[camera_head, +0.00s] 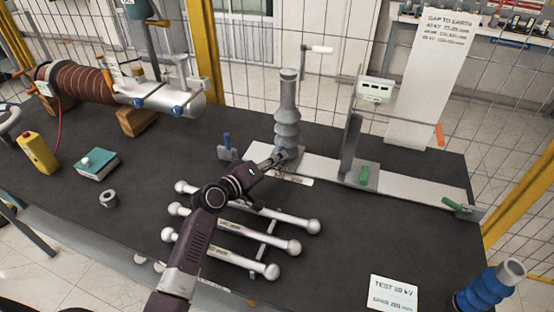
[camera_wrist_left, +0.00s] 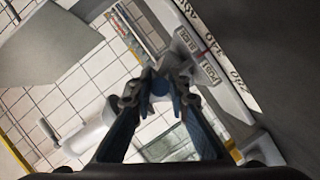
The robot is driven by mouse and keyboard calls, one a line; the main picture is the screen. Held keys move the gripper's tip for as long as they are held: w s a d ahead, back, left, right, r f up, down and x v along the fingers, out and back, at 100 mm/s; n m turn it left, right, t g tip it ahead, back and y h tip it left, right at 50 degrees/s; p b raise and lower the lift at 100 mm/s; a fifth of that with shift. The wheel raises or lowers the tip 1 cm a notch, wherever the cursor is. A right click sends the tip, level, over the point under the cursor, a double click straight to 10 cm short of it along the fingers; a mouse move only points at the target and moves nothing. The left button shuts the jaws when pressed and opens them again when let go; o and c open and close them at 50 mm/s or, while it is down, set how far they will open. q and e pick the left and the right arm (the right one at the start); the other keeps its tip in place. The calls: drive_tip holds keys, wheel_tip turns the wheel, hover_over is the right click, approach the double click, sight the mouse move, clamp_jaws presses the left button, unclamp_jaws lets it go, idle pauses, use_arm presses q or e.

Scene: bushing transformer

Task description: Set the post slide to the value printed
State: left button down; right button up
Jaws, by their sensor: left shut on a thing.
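The grey ribbed post (camera_head: 287,115) stands upright on the left end of a pale rail (camera_head: 415,190) in the head view. My left gripper (camera_head: 277,160) reaches to the foot of this post, its fingers shut on a small grey part of the post slide (camera_wrist_left: 160,86). In the left wrist view, the left gripper's fingers (camera_wrist_left: 160,98) close around this part. A printed scale (camera_wrist_left: 225,50) runs beside it, its figures too blurred to read surely. A white card (camera_head: 393,292) reads "TEST" with a kV value and a blurred line below. My right gripper is out of view.
Silver rods with ball ends (camera_head: 235,235) lie in front. A blue ribbed insulator (camera_head: 487,288) stands at front right.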

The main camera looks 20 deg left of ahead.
use_arm(q)
drive_tip(key=a+b, duration=0.1)
drive_tip(key=a, duration=0.1)
drive_tip(key=a+b, duration=0.2)
drive_tip(key=a, duration=0.1)
drive_tip(key=shift+a+f, duration=0.2)
drive_tip(key=shift+a, duration=0.1)
drive_tip(key=shift+a+r, duration=0.1)
drive_tip(key=shift+a, duration=0.1)
drive_tip(key=c, duration=1.8)
unclamp_jaws()
drive_tip(key=shift+c, duration=0.2)
drive_tip(key=shift+r, duration=0.1)
drive_tip(key=v, duration=1.2)
